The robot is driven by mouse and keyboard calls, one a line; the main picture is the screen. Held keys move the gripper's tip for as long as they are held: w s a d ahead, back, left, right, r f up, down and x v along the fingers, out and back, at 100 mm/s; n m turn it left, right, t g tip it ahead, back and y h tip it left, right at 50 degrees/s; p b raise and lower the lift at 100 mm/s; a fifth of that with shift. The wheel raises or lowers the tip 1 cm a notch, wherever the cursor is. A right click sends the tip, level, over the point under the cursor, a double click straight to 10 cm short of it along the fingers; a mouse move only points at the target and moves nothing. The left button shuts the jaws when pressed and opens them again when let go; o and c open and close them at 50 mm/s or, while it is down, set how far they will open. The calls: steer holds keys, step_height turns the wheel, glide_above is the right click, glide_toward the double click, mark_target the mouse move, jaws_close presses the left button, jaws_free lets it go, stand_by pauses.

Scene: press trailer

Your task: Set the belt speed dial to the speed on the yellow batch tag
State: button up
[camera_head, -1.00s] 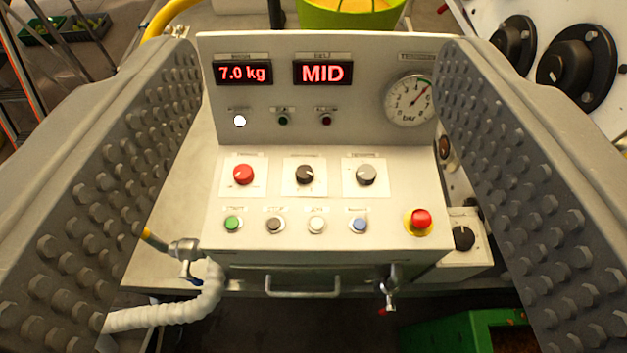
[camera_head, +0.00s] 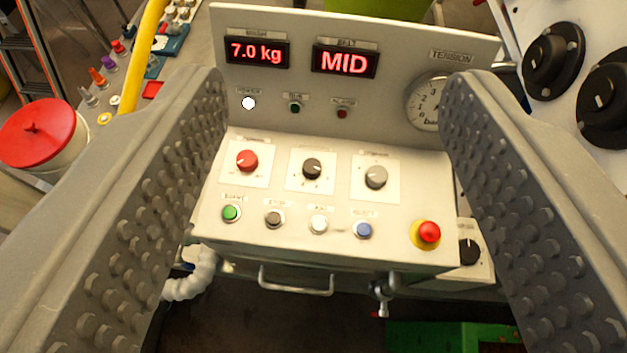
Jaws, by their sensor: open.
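A control panel holds three dials in a row: a red dial (camera_head: 247,161), a black dial (camera_head: 312,169) and a grey dial (camera_head: 376,177), each on a white plate. The small labels above them are too blurred to read, so I cannot tell which is the belt speed dial. One display (camera_head: 345,62) above reads MID; another display (camera_head: 257,51) reads 7.0 kg. My gripper (camera_head: 338,85) is open and empty, its two studded fingers framing the panel left and right, apart from the dials. No yellow batch tag shows.
Green, dark, white and blue buttons (camera_head: 319,224) sit below the dials. A red emergency button (camera_head: 429,232) is at the lower right. A gauge (camera_head: 425,103) is partly hidden by the right finger. A red-lidded tub (camera_head: 45,133) stands left; black knobs (camera_head: 553,60) are upper right.

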steer(key=w+f+n+g+y+p, duration=0.2)
steer(key=w+f+n+g, duration=0.25)
steer(key=w+f, duration=0.7)
steer(key=n+g+p, duration=0.2)
steer(key=n+g, duration=0.1)
steer(key=g, duration=0.3)
glide_toward(312, 165)
steer(key=p+x, duration=0.1)
steer(key=x, duration=0.7)
steer(key=shift+f, duration=0.3)
steer(key=c, duration=1)
